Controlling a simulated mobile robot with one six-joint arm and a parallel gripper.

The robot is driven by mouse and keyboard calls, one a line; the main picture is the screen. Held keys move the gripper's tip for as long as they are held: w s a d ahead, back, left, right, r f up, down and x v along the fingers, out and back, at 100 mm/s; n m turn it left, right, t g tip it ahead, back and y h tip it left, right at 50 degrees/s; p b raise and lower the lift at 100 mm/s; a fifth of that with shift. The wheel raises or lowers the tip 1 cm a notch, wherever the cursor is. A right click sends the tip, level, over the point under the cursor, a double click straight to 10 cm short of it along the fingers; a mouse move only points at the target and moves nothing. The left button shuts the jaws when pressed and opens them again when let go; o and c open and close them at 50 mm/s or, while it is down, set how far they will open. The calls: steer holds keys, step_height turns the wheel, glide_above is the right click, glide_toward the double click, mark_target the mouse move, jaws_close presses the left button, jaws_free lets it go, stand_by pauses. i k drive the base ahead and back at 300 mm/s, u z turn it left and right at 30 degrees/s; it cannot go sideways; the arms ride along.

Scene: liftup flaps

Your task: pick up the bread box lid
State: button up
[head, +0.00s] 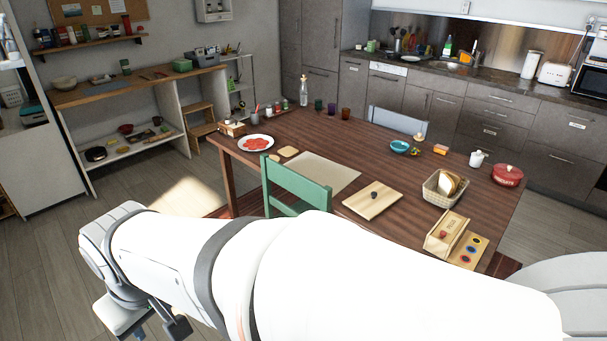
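A flat light-wood board with a dark knob (373,199) lies on the dark brown table and looks like a lid. To its right, a light-wood box (446,234) with lettering and a red knob-like spot stands near the table's front right edge. I cannot tell for certain which of the two carries the bread box lid. My white arm crosses the foreground, with its far end at the lower left, away from both. Dark parts at that end, which may be my gripper (176,327), are low and partly cut off; their opening cannot be made out.
On the table (325,139) are a bread basket (431,193), red pot (507,175), white kettle (478,158), teal bowl (399,146) and plate of red food (255,143). A green chair (297,188) stands at the near side. Open floor lies left.

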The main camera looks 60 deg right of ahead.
mark_target(369, 202)
steer(key=z, duration=2.2)
steer(key=i, duration=1.65)
steer(key=z, duration=0.05)
